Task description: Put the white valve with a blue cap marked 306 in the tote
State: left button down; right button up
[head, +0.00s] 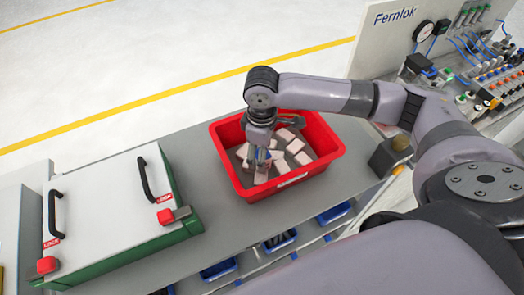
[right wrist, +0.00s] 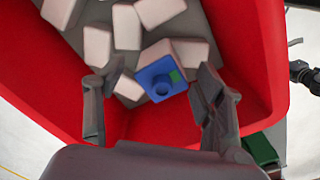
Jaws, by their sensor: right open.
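The red tote (head: 333,150) stands on the grey bench and holds several white blocky pieces. My right gripper (head: 260,162) reaches down into it from above. In the right wrist view my right gripper (right wrist: 158,85) is open, with one finger on each side of a blue cap (right wrist: 160,80) with a green patch. A pale body (right wrist: 188,51) shows just behind the cap; this looks like the white valve, inside the tote's walls. No marking 306 can be read. I cannot tell whether the fingers touch it. My left gripper is not in view.
A white-lidded green case (head: 105,215) with black handles and red latches stands left of the tote. Blue bins (head: 280,240) sit below the bench's front edge. A Fernlok panel (head: 395,35) with valves and hoses is at the upper right.

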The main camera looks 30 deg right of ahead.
notch_tip(320, 180, up, 12)
jog(key=b, duration=0.2)
dwell(0.4)
